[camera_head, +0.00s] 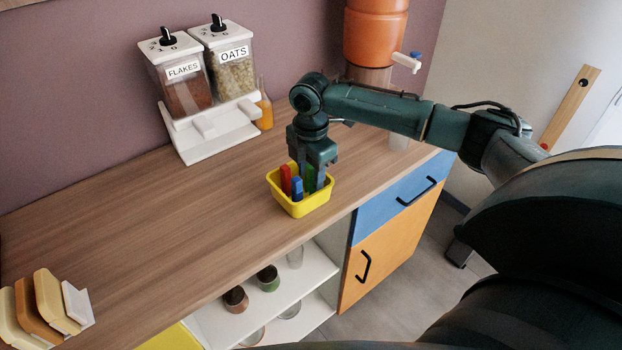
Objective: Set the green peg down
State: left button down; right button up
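The green peg (309,180) stands upright in a yellow tub (300,208) on the wooden counter, mostly hidden by my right gripper (312,170). A red peg (286,180) and a short blue peg (297,189) stand beside it in the tub. My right gripper points straight down over the tub, with its fingers at the top of the green peg. I cannot tell whether the fingers are closed on it or apart around it. My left gripper is not in view.
Flakes and oats dispensers (206,90) stand at the back, with an orange bottle (264,108) beside them. An orange water dispenser (374,35) is behind my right arm. Upright boards (45,305) are at the front left. The counter's middle (170,225) is clear.

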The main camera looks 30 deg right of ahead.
notch_tip(320, 180, up, 10)
jog(key=shift+f, duration=0.1)
dwell(0.6)
